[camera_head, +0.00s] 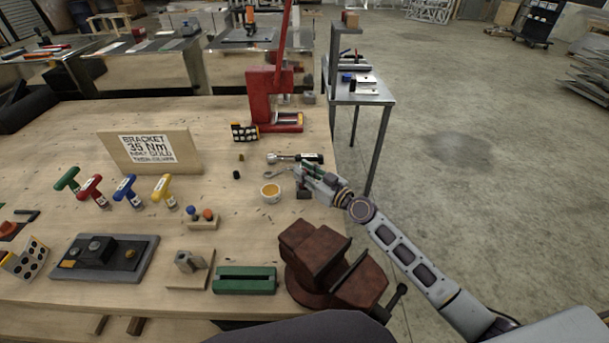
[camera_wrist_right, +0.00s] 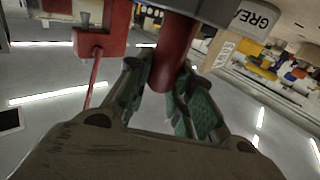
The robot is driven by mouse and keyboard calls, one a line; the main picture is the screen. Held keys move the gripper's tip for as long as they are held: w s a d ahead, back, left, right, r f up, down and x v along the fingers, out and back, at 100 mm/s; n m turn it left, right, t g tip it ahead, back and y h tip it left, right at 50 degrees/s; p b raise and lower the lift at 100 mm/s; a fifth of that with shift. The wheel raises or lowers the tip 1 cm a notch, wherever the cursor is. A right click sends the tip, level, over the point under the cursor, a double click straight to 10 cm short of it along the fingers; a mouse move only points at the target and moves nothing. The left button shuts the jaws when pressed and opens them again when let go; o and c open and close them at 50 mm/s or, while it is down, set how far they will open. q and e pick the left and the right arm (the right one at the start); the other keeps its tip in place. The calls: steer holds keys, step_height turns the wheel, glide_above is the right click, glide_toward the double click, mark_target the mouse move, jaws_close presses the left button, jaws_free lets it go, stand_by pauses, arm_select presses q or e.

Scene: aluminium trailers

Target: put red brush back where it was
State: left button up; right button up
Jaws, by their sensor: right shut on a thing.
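In the right wrist view a red cylindrical handle (camera_wrist_right: 172,55), which looks like the red brush's, stands between the fingers of my right gripper (camera_wrist_right: 160,88). The green finger pads are shut on it. A grey part with a label reading "GREA" (camera_wrist_right: 257,15) is close beyond the handle; I cannot tell whether they touch. In the head view my right gripper (camera_head: 304,178) is low over the bench's right side, just right of a small pale cup with yellow contents (camera_head: 271,193). The brush's bristles are hidden. My left gripper is not in view.
A ratchet wrench (camera_head: 287,157) lies behind my right gripper, near a red press (camera_head: 270,103). A rusty red vise (camera_head: 325,262) stands in front. Several coloured T-handles (camera_head: 125,190) and a bracket sign (camera_head: 150,149) are left. Bare wood lies left of the cup.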

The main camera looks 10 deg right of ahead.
steer(key=shift+f, duration=0.15)
steer(key=o, duration=0.8)
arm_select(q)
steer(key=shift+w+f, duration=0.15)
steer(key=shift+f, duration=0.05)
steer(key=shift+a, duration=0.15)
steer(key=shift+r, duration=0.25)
arm_select(e)
steer(key=shift+r, duration=0.2)
